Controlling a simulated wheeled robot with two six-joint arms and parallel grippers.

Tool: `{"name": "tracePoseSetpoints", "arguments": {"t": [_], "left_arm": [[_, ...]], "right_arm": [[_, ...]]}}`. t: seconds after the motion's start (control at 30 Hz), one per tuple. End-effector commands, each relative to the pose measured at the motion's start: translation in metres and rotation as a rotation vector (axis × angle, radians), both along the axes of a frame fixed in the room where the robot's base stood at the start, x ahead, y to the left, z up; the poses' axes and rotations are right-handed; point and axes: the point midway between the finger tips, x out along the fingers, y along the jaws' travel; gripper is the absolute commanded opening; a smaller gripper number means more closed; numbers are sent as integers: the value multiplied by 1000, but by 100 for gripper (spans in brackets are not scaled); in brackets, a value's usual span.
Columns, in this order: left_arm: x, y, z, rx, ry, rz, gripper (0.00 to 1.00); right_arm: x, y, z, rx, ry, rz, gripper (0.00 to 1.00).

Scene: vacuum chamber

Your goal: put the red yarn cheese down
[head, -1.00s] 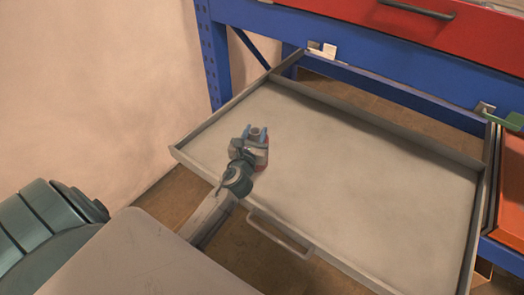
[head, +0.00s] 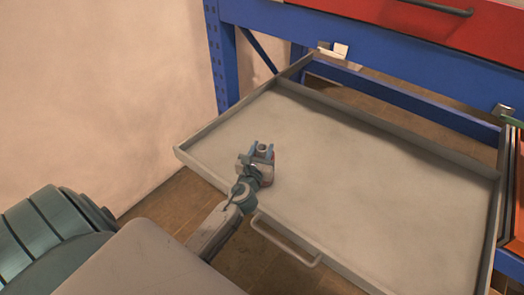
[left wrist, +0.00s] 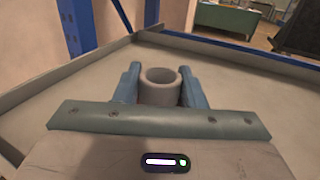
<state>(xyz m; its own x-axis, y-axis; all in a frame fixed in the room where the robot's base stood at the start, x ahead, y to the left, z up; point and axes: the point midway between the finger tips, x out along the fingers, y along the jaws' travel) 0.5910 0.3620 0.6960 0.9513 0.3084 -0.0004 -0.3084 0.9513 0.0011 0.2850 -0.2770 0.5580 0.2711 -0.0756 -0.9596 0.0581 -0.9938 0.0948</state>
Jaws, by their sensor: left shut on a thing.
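My left gripper (head: 261,151) is over the front left part of the open grey drawer (head: 350,165). It is shut on the red yarn cheese, whose grey hollow core (head: 262,146) sticks up between the blue fingers. Only a little red shows beside the fingers in the head view. I cannot tell whether the cheese touches the drawer floor. My right gripper is not in view.
The drawer floor is otherwise bare, with low raised walls and a front handle (head: 285,243). A blue frame (head: 400,45) with a red drawer (head: 400,18) stands behind and above. A plain wall (head: 110,80) is at the left.

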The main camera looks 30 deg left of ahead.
Motion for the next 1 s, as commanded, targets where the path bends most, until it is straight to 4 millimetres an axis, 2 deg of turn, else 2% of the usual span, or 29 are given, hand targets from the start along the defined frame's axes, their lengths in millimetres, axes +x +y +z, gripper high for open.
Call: {"name": "tracePoseSetpoints", "arguments": {"t": [0.33, 0.37, 0.43, 0.47, 0.83, 0.9, 1.0], "left_arm": [[0, 0, -1, 0, -1, 0, 0], [0, 0, -2, 0, 0, 0, 42], [0, 0, -1, 0, 0, 0, 56], [0, 0, -1, 0, 0, 0, 58], [0, 0, 2, 1, 0, 0, 58], [-9, -3, -1, -1, 2, 0, 58], [-27, -8, -1, -1, 3, 1, 58]], "right_arm": [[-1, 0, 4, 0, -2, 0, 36], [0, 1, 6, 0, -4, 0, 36], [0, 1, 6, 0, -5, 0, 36], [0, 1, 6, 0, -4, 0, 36], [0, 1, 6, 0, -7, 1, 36], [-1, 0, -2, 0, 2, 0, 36], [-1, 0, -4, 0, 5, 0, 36]]}}
